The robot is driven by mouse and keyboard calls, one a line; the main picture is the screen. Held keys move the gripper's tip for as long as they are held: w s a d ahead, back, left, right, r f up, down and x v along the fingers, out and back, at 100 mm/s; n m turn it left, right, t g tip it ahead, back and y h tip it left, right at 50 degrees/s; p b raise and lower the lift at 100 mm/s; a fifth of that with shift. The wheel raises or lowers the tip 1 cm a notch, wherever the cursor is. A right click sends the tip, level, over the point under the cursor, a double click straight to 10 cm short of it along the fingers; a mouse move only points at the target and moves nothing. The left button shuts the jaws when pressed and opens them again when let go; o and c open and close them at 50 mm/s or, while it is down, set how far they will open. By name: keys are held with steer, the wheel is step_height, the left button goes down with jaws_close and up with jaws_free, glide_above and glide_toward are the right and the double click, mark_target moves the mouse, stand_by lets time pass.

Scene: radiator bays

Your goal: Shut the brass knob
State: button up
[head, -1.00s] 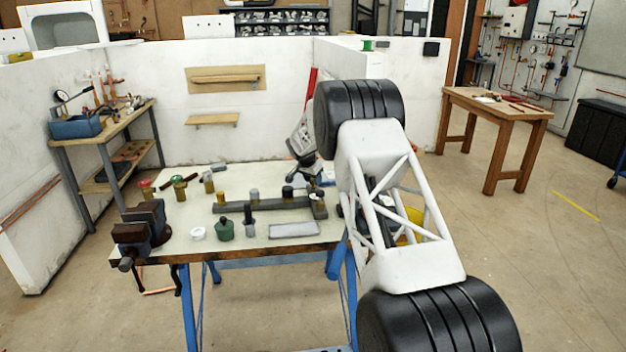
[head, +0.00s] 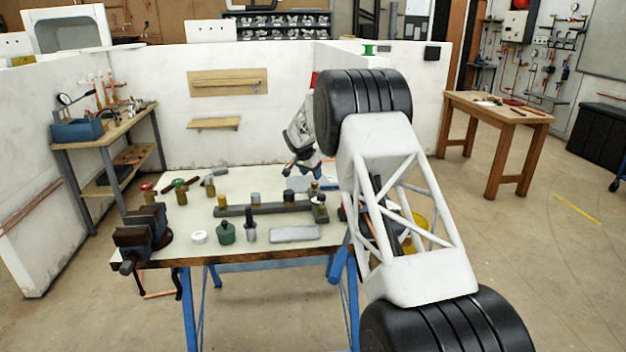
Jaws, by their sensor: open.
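A dark grey rail (head: 265,208) lies across the middle of the bench, with several small knobs standing on it. A brass-coloured one (head: 221,201) is at its left end, and another brass-toned fitting (head: 320,208) is at its right end, partly under a dark top. At this size I cannot tell for sure which is the task's brass knob, or how far it is turned. My gripper (head: 301,171) is open and empty above the back right of the bench, behind the rail's right end and apart from it. My arm partly hides the bench's right side.
A vise (head: 140,232) is at the bench's left front. Valves with red (head: 146,187) and green (head: 180,184) handles stand at the back left. A white roll (head: 199,237), a green bottle (head: 225,232) and a grey tray (head: 294,234) are along the front.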

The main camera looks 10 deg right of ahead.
steer(key=shift+v, duration=1.1)
steer(key=s+d+r+n+y, duration=0.1)
steer(key=s+r, duration=0.6)
steer(key=s, duration=0.5)
steer(key=s+d+r+n, duration=0.15)
steer(key=s+r, duration=0.45)
steer(key=s, duration=0.6)
steer(key=s+d+r+n+y, duration=0.1)
steer(key=s+r+n, duration=0.1)
steer(key=s+r, duration=0.75)
steer(key=s+f+n, duration=0.2)
steer(key=s+f, duration=0.2)
steer(key=s, duration=1.8)
steer(key=s+f+n+y, duration=0.1)
steer(key=s+f, duration=0.4)
steer(key=s, duration=1.8)
steer(key=shift+f+n+g, duration=0.15)
steer(key=shift+n+g, duration=0.15)
steer(key=shift+n, duration=0.45)
steer(key=shift+s+a, duration=0.1)
steer(key=shift+a, duration=0.05)
